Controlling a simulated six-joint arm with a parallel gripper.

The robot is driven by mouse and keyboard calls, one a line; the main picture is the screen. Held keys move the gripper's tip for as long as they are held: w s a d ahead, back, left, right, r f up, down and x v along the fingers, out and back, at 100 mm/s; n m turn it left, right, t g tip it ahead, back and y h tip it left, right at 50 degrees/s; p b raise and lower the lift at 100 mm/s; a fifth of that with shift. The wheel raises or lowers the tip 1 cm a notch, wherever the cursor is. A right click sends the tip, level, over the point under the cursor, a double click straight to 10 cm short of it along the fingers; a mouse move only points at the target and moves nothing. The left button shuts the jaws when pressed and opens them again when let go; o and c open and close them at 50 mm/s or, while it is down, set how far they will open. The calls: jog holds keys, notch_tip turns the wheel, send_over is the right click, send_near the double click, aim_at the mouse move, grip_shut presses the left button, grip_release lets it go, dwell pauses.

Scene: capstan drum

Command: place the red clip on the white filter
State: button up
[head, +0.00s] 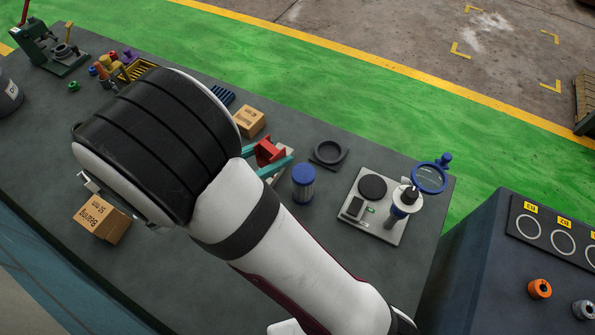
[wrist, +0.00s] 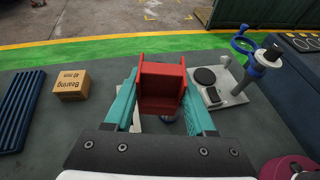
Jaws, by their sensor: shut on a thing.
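My gripper (head: 269,159) has teal fingers and is shut on the red clip (head: 268,150). In the wrist view the clip (wrist: 161,86) sits between both fingers (wrist: 160,100), held above the bench. A short upright cylinder with a blue cap and a pale ribbed body, which looks like a filter (head: 303,183), stands on the bench just right of my gripper in the head view. In the wrist view the clip mostly hides it. A whitish patch shows below the clip there, too covered to identify. The clip and the cylinder appear apart.
A black ring-shaped dish (head: 329,153) lies behind the cylinder. Bare bench lies in front of the cylinder.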

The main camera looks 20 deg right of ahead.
notch_tip(320, 180, up, 3)
jog(key=m+g, duration=0.1)
send_over(304, 172)
jog(key=a, duration=0.1)
jog(key=shift+m+g+h, duration=0.3)
jog(key=shift+g+h, duration=0.1)
jog(key=f, duration=0.5)
jog(key=d+f, duration=0.1)
jog(key=f, duration=0.1)
jog(key=shift+f, duration=0.3)
jog(key=o, duration=1.3)
jog(key=shift+f, duration=0.1)
